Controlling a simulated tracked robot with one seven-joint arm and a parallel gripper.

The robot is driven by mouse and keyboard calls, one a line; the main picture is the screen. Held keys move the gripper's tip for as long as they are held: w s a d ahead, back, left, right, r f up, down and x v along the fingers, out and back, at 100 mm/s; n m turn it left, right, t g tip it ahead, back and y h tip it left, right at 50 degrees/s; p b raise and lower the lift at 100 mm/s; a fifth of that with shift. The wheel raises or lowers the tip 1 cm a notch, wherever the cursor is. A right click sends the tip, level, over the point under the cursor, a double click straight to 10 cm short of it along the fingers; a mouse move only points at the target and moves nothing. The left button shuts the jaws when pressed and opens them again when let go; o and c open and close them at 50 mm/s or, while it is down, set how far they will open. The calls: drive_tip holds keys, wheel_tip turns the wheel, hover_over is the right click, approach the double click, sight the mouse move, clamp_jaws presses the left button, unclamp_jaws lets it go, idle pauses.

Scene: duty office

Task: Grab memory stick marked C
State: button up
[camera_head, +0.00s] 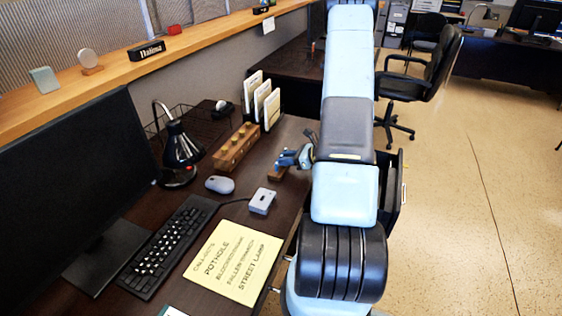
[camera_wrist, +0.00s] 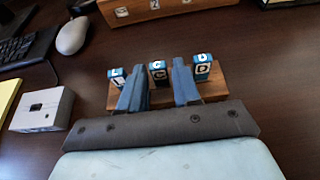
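The memory stick marked C (camera_wrist: 157,72) is the middle one of three blue sticks with white labels standing upright in a small wooden block (camera_wrist: 210,91). The stick marked D (camera_wrist: 203,66) is to its right. The left stick (camera_wrist: 117,78) has a mark I cannot read clearly. My gripper (camera_wrist: 158,65) is open, one blue finger on each side of stick C in the wrist view, with gaps to it. I cannot tell how low the fingertips are. In the head view my gripper (camera_head: 293,158) is over the wooden block (camera_head: 277,174), hiding most of the sticks.
A small white box (camera_head: 262,201), a mouse (camera_head: 219,184), a keyboard (camera_head: 166,246) and a yellow notepad (camera_head: 233,267) lie to the left on the dark desk.

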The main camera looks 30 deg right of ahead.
drive_tip(key=shift+x, duration=0.9)
clamp_jaws()
drive_tip(key=shift+r, duration=0.1)
